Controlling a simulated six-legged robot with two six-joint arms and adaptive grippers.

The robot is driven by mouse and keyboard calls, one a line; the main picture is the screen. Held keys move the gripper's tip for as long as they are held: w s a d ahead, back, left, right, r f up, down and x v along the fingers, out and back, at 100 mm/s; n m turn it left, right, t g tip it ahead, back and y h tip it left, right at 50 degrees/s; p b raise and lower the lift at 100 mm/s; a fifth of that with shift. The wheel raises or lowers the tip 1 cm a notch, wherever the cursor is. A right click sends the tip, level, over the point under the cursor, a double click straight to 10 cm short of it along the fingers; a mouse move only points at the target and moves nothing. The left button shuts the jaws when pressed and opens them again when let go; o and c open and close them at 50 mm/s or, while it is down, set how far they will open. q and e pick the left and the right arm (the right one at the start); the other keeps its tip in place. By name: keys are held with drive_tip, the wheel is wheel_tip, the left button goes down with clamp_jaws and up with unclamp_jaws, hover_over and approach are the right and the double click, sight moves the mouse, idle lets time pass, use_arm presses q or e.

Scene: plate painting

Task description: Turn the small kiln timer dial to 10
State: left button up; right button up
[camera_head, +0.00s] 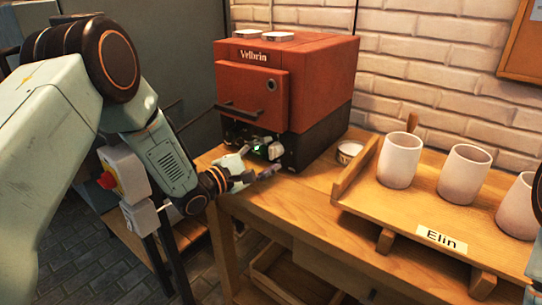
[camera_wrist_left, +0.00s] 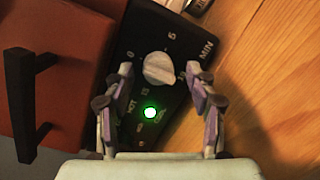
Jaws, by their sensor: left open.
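The small kiln (camera_head: 300,60) is a red box marked "Velbrin" with a black lower part, standing on the wooden table. Its timer dial (camera_wrist_left: 158,68) is a pale round knob on a black panel, with 0, 5 and MIN readable around it. In the head view the left gripper (camera_head: 262,158) is at the kiln's lower front and hides most of the panel. My right gripper is out of view.
A green light (camera_wrist_left: 150,112) glows below the dial. The kiln's black door handle (camera_head: 238,111) sticks out above my left gripper. A wooden tray (camera_head: 410,222) labelled "Elin" holds pale cups (camera_head: 400,160) to the right.

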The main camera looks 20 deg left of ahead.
use_arm(q)
drive_tip(key=shift+w+f, duration=0.1)
drive_tip(key=shift+w, duration=0.2)
drive_tip(key=shift+a, duration=0.15)
drive_tip(key=shift+d+r, duration=0.2)
drive_tip(key=shift+d, duration=0.05)
drive_tip(key=shift+w+d, duration=0.1)
drive_tip(key=shift+c, duration=0.7)
drive_tip(key=shift+a+f, duration=0.1)
drive_tip(key=shift+a, duration=0.15)
drive_tip(key=c, duration=0.4)
drive_tip(key=shift+d, duration=0.1)
drive_tip(key=c, duration=0.6)
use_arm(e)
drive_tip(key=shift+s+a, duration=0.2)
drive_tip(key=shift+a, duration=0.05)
use_arm(q)
drive_tip(key=shift+r, duration=0.2)
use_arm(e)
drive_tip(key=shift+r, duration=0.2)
